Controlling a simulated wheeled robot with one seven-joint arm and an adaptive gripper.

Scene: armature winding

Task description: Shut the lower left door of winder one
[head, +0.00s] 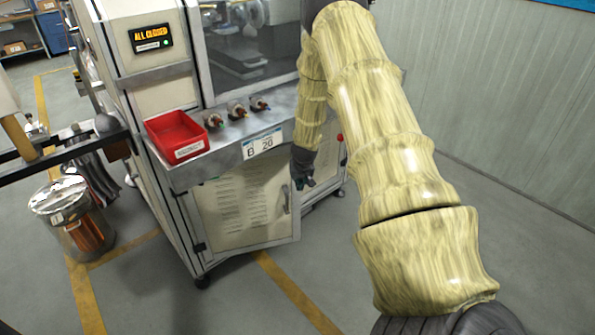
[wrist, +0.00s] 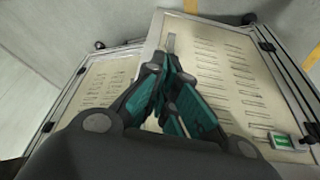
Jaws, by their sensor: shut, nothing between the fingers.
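The lower left door (head: 245,205) is a pale vented panel on the machine's lower front, with hinges on its left side and a handle (head: 286,198) near its right edge. Its right edge appears to stand slightly out from the frame, so it looks ajar. In the wrist view the louvred door (wrist: 235,80) fills the right side, with its handle (wrist: 171,43) just beyond my fingers. My gripper (head: 304,183) is shut and empty, beside the door's handle edge. I cannot tell whether it touches the door. The lower right door (wrist: 105,80) shows at left in the wrist view.
A red bin (head: 177,136) and several small parts sit on the ledge (head: 225,140) above the door. A clear drum (head: 70,215) stands left of the machine. The floor in front (head: 240,295) is clear.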

